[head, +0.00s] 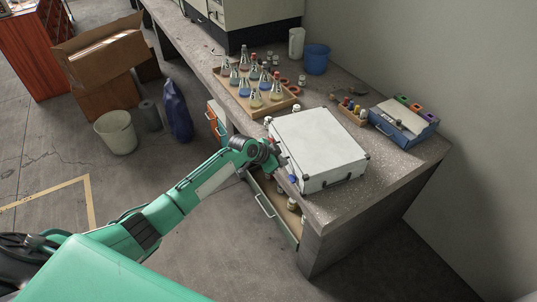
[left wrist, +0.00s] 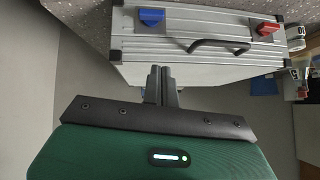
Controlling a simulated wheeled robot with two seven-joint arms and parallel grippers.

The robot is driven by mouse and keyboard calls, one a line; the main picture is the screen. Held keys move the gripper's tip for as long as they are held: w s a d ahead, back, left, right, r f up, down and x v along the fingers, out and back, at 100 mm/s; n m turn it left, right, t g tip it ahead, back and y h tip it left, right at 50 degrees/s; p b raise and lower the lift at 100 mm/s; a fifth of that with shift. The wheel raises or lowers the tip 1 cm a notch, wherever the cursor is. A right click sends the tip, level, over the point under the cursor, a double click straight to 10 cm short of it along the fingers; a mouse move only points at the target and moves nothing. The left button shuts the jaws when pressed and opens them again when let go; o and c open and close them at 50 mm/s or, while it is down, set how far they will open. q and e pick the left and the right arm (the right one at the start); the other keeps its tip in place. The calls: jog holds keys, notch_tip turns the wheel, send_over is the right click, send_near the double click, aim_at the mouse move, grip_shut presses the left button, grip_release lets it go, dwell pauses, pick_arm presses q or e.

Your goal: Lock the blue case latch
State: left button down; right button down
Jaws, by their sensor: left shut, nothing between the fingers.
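The silver-white case (head: 318,145) lies closed on the bench, its latch side facing my left arm. The blue latch (left wrist: 151,17) is on that side, at the upper left in the left wrist view; it also shows small in the head view (head: 292,178). A red latch (left wrist: 267,28) sits at the other end, with a dark carry handle (left wrist: 218,46) between them. I cannot tell whether the blue latch is locked. My left gripper (left wrist: 161,80) is shut and empty, close to the latch side, apart from the blue latch. My right gripper is in neither view.
An open drawer (head: 265,205) with small jars is below the case. A small bottle rack (head: 350,115) and a blue box (head: 400,124) are to the right. The bench's front right corner is clear.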

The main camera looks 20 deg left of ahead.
pick_arm(q)
jog(key=b+v, duration=0.1)
jog(key=v, duration=0.5)
jog(key=shift+w+a+r, duration=0.2)
jog(key=shift+r, duration=0.05)
jog(key=s+a+f+n+g+y, duration=0.15)
jog(key=s+f, duration=0.35)
jog(key=f, duration=0.6)
jog(key=s+a+f+n+y, duration=0.1)
jog(key=s+a+f+n, duration=0.3)
jog(key=f, duration=0.7)
jog(key=s+a+f+y, duration=0.1)
jog(key=s+f+y, duration=0.1)
jog(key=s+f, duration=0.75)
jog(key=s+d+f+n+g, duration=0.1)
jog(key=s+f+n+g, duration=0.15)
jog(key=s+f, duration=1.55)
jog(key=s+d+f+g, duration=0.1)
jog(key=s+d+f, duration=0.1)
jog(key=s, duration=0.9)
jog(key=s+d+f+g+y, duration=0.1)
jog(key=s+f, duration=0.1)
jog(key=s, duration=1)
jog(key=shift+d+f, duration=0.3)
jog(key=shift+d, duration=0.1)
